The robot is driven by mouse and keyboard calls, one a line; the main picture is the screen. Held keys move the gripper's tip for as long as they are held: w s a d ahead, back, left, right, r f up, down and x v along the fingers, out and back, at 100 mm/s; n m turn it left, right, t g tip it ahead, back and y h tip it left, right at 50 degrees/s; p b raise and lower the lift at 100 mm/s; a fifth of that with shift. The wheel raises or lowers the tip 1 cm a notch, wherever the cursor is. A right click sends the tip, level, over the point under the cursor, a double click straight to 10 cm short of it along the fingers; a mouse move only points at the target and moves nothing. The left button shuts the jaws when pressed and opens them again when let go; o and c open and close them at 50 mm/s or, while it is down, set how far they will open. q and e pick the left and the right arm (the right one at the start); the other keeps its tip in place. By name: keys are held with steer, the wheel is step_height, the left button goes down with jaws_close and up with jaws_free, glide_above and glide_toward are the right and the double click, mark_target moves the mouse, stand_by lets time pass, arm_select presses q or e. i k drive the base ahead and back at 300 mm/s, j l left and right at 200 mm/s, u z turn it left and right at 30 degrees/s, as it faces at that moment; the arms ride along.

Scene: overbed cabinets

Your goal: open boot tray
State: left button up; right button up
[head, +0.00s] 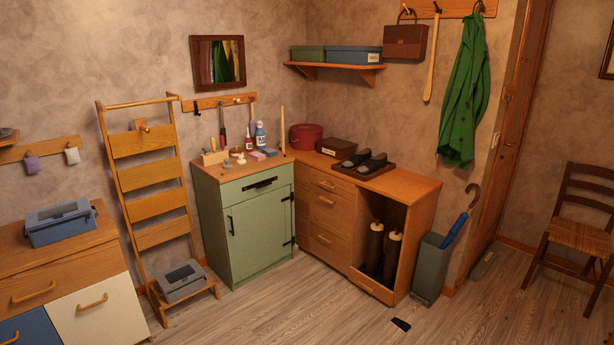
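A pair of tall dark boots (375,250) with pale tops stands in the open compartment at the right end of the wooden cabinet (408,186). Below the boots is a low wooden front (378,290) with a small handle. It looks like the front of the boot tray and sits flush with the cabinet, so the tray appears shut. The tray's floor is mostly hidden behind this front and the boots. Neither of my grippers is in view.
A green cabinet (259,231) stands left of the wooden cabinet's drawers (327,200). A grey-green umbrella bin (430,270) is close on the right. A small dark object (401,324) lies on the floor in front. The wooden floor (300,310) is otherwise mostly clear.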

mark_target(374, 287)
steer(key=i+l+z, duration=0.15)
steer(key=i+z, duration=0.75)
steer(key=i+j+z, duration=0.15)
steer(key=i+z, duration=0.35)
steer(key=i+l+u, duration=0.2)
steer(key=i, duration=0.25)
steer(key=i+l+u, duration=0.25)
steer(key=i, duration=0.25)
steer(key=i+l+u, duration=0.2)
steer(key=i, duration=0.25)
steer(key=l, duration=0.1)
